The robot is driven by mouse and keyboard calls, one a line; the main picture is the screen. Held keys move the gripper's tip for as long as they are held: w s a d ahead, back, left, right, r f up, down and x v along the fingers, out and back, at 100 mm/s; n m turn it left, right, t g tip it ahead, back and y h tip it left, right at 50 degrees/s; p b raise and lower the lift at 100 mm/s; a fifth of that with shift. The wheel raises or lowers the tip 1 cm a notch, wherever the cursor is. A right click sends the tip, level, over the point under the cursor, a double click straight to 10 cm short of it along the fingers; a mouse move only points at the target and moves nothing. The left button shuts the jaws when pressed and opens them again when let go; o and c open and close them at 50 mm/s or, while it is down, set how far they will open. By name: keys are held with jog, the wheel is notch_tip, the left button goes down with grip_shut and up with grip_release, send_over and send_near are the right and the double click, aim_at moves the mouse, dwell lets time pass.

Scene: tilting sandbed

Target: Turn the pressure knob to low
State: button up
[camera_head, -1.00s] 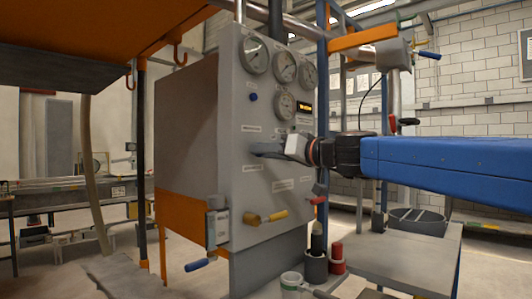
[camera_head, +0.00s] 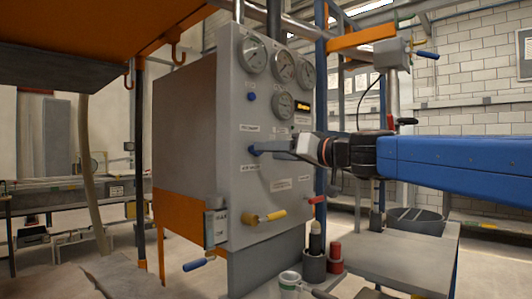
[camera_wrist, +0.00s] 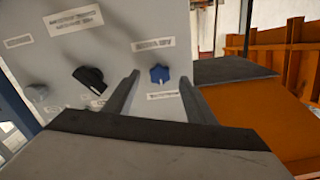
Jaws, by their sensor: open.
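A grey control panel (camera_head: 240,190) carries gauges, knobs and levers. In the wrist view, a blue knob (camera_wrist: 159,74) shows between the fingertips of my gripper (camera_wrist: 158,80). The fingers are open, one on each side of it, and I see no clear contact. A black knob (camera_wrist: 88,79) and a grey knob (camera_wrist: 38,92) are further left on the same face. The labels are too blurred to read, so I cannot tell which is the pressure knob. In the head view, my gripper (camera_head: 268,147) reaches the panel from the right, and a blue knob (camera_head: 254,151) shows at its tips.
Several round gauges (camera_head: 284,66) sit on the panel's upper part, beside a lit display (camera_head: 304,108).

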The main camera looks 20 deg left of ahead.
jog(key=v, duration=1.4)
jog(key=s+d+f+m+h, duration=0.3)
jog(key=s+d+f+h, duration=0.2)
jog(key=d+f, duration=0.7)
jog(key=s+d+f+m+g+h, duration=0.1)
jog(key=s+d+f+m+h, duration=0.2)
jog(key=f, duration=1.7)
jog(key=s+d+f+m+g+h, duration=0.1)
jog(key=s+d+f+m+h, duration=0.3)
jog(key=s+d+f+h, duration=0.4)
jog(key=s+d+f, duration=0.3)
jog(key=d+f, duration=0.1)
jog(key=d, duration=0.3)
jog(key=s+d+f, duration=0.3)
jog(key=d, duration=0.5)
jog(key=shift+s+d+f+h, duration=0.25)
jog(key=shift+s+f+h, duration=0.05)
jog(key=shift+s+f, duration=0.1)
